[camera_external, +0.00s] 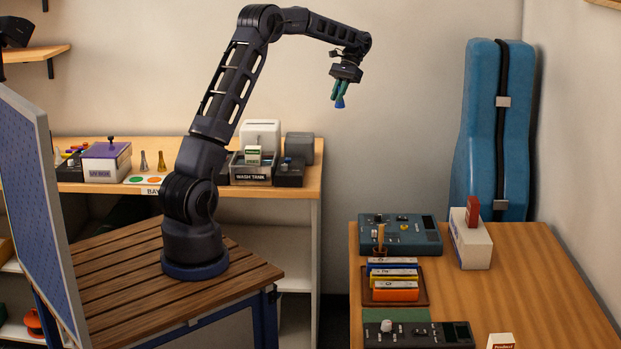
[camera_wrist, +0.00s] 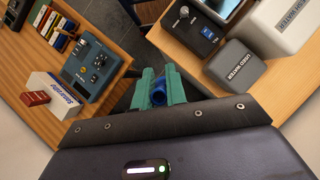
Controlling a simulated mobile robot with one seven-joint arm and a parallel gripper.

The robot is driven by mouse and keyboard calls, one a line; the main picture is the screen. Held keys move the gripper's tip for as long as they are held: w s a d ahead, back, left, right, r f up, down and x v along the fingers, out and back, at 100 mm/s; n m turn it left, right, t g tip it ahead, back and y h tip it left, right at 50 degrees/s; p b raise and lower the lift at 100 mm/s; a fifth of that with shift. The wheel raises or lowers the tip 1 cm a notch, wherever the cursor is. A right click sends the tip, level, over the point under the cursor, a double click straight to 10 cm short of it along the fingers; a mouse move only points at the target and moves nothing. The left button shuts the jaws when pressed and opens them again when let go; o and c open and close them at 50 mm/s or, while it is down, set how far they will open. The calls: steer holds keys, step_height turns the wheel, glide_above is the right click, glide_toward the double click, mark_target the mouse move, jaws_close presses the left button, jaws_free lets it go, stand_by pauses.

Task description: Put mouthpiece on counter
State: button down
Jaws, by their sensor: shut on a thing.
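My gripper (camera_external: 339,92) has green fingers and is raised in the air between the back counter and the right-hand table. It is shut on a small blue mouthpiece (camera_external: 340,102), whose flared end points down. In the wrist view the blue mouthpiece (camera_wrist: 158,97) sits between the two green fingers (camera_wrist: 160,88), partly hidden by them. The wooden back counter (camera_external: 312,183) is behind my arm. The wooden right-hand table (camera_external: 545,290) is in front of the blue case. Which of these surfaces is the named counter, I cannot tell.
The right-hand table holds a teal device (camera_external: 400,235), a card rack (camera_external: 393,280) and a white box (camera_external: 471,240). Its right side is clear. A blue instrument case (camera_external: 480,130) stands behind.

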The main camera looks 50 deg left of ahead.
steer(key=s+a+m+t+y, duration=0.1)
steer(key=s+a+m+y, duration=0.15)
steer(key=s+a, duration=0.55)
steer(key=s+a+m+y, duration=0.1)
steer(key=s+a+m, duration=0.3)
steer(key=a, duration=0.7)
steer(key=s+a+m+t+y, duration=0.1)
steer(key=s+a+m, duration=0.3)
steer(key=a, duration=0.6)
steer(key=s+a+m+t+y, duration=0.15)
steer(key=s+a+m, duration=0.4)
steer(key=s, duration=0.75)
steer(key=s+a+m+t+y, duration=0.1)
steer(key=s+a+m+t, duration=0.2)
steer(key=s+a, duration=0.7)
steer(key=f, duration=0.8)
steer(key=s+d+f, duration=0.1)
steer(key=f, duration=0.7)
steer(key=s+d+f, duration=0.1)
steer(key=f, duration=0.7)
steer(key=shift+s+d+f, duration=0.1)
steer(key=shift+s+f, duration=0.05)
steer(key=shift+s, duration=0.1)
steer(key=c, duration=1.8)
jaws_free()
steer(key=shift+f, duration=0.15)
steer(key=o, duration=0.4)
steer(key=shift+c, duration=0.2)
